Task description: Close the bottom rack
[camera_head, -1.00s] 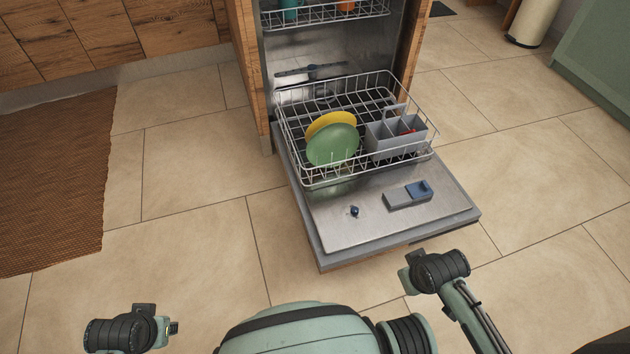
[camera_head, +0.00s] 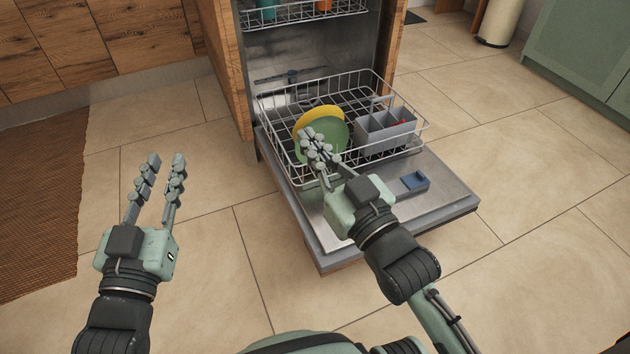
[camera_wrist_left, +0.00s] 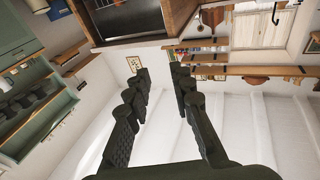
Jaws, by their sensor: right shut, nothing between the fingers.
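The bottom rack (camera_head: 412,148) is a wire basket pulled out of the dishwasher over its lowered door (camera_head: 447,203). It holds a yellow plate (camera_head: 318,111), a green plate (camera_head: 334,128) and a grey cutlery basket (camera_head: 388,133). My right gripper (camera_head: 312,138) is shut and empty. In the head view it overlaps the rack's front and the green plate; whether it touches them I cannot tell. My left gripper (camera_head: 166,160) is open and empty above the floor, left of the door. In the left wrist view its fingers (camera_wrist_left: 158,75) are apart with nothing between them.
The upper rack (camera_head: 300,14) holds a teal and an orange item. A wooden cabinet panel (camera_head: 222,70) flanks the dishwasher. A brown rug (camera_head: 40,200) lies at left. The tiled floor around the door is mostly clear.

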